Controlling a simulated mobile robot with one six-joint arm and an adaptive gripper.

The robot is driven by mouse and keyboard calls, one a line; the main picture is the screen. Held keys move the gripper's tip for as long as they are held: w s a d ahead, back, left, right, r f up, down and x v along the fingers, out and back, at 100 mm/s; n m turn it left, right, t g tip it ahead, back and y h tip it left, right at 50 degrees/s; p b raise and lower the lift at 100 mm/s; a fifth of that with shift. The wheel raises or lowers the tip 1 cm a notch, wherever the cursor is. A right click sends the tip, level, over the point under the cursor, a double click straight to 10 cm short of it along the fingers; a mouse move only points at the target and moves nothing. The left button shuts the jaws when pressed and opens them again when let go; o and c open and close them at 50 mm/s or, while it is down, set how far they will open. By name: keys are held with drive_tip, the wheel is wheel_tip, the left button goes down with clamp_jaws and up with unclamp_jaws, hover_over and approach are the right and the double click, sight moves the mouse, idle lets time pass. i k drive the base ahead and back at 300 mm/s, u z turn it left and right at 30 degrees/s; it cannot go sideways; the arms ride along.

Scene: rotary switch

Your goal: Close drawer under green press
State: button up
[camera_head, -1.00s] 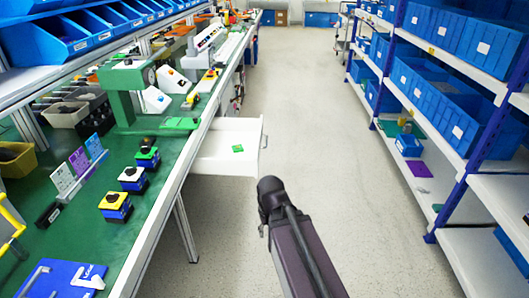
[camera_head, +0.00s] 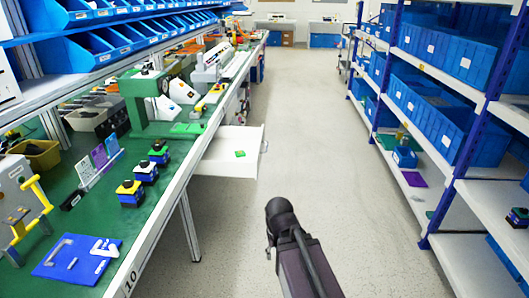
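The white drawer (camera_head: 228,166) stands open below the green workbench, sticking out into the aisle on the bench's right side. A small green piece (camera_head: 240,153) lies inside it. The green press (camera_head: 147,101) stands on the bench top above and to the left of the drawer. My dark arm (camera_head: 301,262) rises from the bottom of the picture, in the aisle in front of and to the right of the drawer, apart from it. My gripper's fingers do not show.
The workbench (camera_head: 87,212) runs along the left with rotary switches, a blue board (camera_head: 78,257) and bins on it. A bench leg (camera_head: 189,228) stands near the drawer. Shelves with blue boxes (camera_head: 441,119) line the right. The aisle floor (camera_head: 310,120) between is clear.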

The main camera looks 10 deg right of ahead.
sight(219, 158)
drive_tip(key=z, duration=5)
drive_tip(key=i, duration=0.1)
drive_tip(key=u, duration=3.15)
drive_tip(key=i, duration=1.35)
drive_tip(key=u, duration=0.35)
